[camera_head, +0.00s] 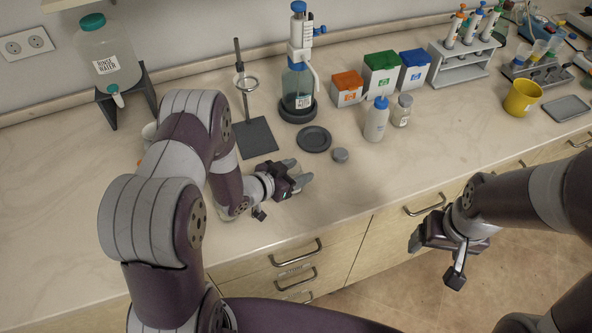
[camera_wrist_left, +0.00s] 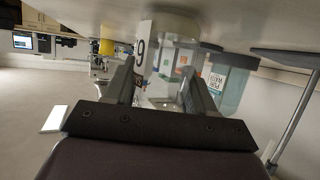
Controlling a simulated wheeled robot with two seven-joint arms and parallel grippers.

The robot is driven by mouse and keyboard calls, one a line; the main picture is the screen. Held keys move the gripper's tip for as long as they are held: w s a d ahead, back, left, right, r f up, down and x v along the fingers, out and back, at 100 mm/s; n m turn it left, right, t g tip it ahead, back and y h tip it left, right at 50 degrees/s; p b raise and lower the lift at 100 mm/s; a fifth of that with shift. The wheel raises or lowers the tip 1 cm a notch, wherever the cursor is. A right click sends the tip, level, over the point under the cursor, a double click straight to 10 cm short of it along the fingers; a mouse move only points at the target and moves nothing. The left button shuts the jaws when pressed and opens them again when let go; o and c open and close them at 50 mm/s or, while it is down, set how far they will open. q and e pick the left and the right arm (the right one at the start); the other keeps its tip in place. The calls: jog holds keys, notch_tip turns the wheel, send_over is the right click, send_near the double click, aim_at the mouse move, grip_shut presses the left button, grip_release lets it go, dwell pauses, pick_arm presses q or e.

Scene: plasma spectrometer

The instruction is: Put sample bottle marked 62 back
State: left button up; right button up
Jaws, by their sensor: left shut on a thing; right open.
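A pale bottle (camera_wrist_left: 172,28) shows in the left wrist view, upside down there, with a white label on which I read one digit, a 6 or 9. My left gripper (camera_wrist_left: 160,92) is shut on it, with a finger on each side. In the head view my left gripper (camera_head: 302,180) is low over the front part of the counter, and the bottle is mostly hidden there. I cannot tell whether the bottle touches the counter. My right gripper (camera_head: 440,243) is open and empty, in front of the counter's drawers.
Behind are a ring stand (camera_head: 257,139), a dispenser bottle (camera_head: 298,82), a blue-capped bottle (camera_head: 376,120), a small labelled jar (camera_head: 401,111) and coloured-lid boxes (camera_head: 381,77). The counter right of the gripper is clear.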

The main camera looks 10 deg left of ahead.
pick_arm(q)
jog(key=shift+f, duration=0.2)
jog(key=o, duration=1.1)
jog(key=shift+r, duration=0.1)
jog(key=shift+c, duration=0.2)
jog(key=shift+r, duration=0.3)
jog(key=s+a+r+n+g+y, duration=0.3)
jog(key=s+a+r+g+y, duration=0.2)
jog(key=s+a+r+y, duration=0.35)
jog(key=s+d+r+n+g, duration=0.1)
jog(key=s+g, duration=0.1)
jog(key=s, duration=0.3)
jog(key=s+d+r+n+g+h, duration=0.1)
jog(key=s+d+r+n+g, duration=0.1)
jog(key=s, duration=0.4)
jog(key=shift+g, duration=0.3)
